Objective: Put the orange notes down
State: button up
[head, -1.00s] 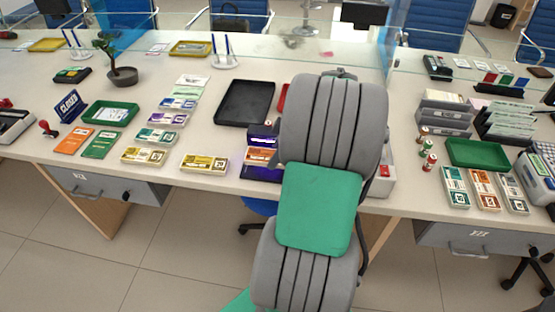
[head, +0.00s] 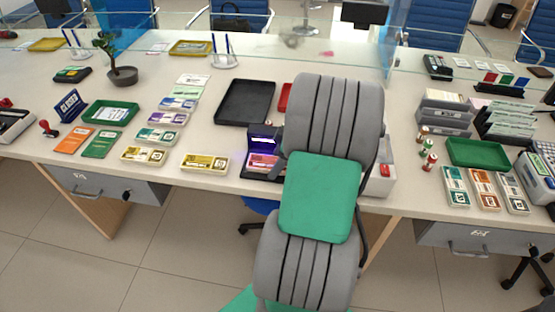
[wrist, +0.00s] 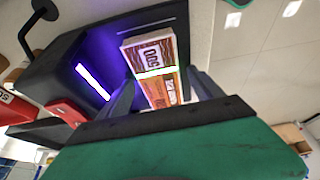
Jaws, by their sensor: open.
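The orange notes (wrist: 155,55) are a banded bundle marked 500, lying in a dark device with a glowing purple lamp (wrist: 93,82) in the wrist view. In the head view the notes (head: 262,161) look pinkish under the purple light of the device (head: 263,140) at the counter's front edge. My gripper (wrist: 163,90) is open, with one finger on each side of the near end of the bundle. I cannot tell whether the fingers touch it. My arm hides the gripper in the head view.
A black tray (head: 244,103) lies behind the device. A yellow bundle (head: 205,162) and other banded bundles lie to its left. A grey box with a red button (head: 384,171) stands right of my arm. A green tray (head: 476,153) is farther right.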

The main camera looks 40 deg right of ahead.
jog(key=shift+r, duration=0.3)
jog(key=p+v, duration=0.1)
jog(key=v, duration=1.1)
jog(key=w+a+m+h, duration=0.1)
jog(key=w+a+m, duration=0.3)
jog(key=a, duration=1.3)
jog(key=s+a+f+m+h, duration=0.1)
jog(key=s+a, duration=0.2)
jog(key=a, duration=0.3)
jog(key=s+a+f+m, duration=0.1)
jog(key=s+a+m, duration=0.1)
jog(key=a, duration=0.5)
jog(key=shift+s+g+h, duration=0.3)
jog(key=shift+s+h, duration=0.1)
jog(key=shift+s, duration=0.35)
jog(key=shift+w+a+r+p, duration=0.1)
jog(key=shift+r+p, duration=0.65)
jog(key=shift+r, duration=0.25)
jog(key=shift+w+a+r+p, duration=0.1)
jog(key=shift+w+r+p, duration=0.05)
jog(key=shift+r+p, duration=0.7)
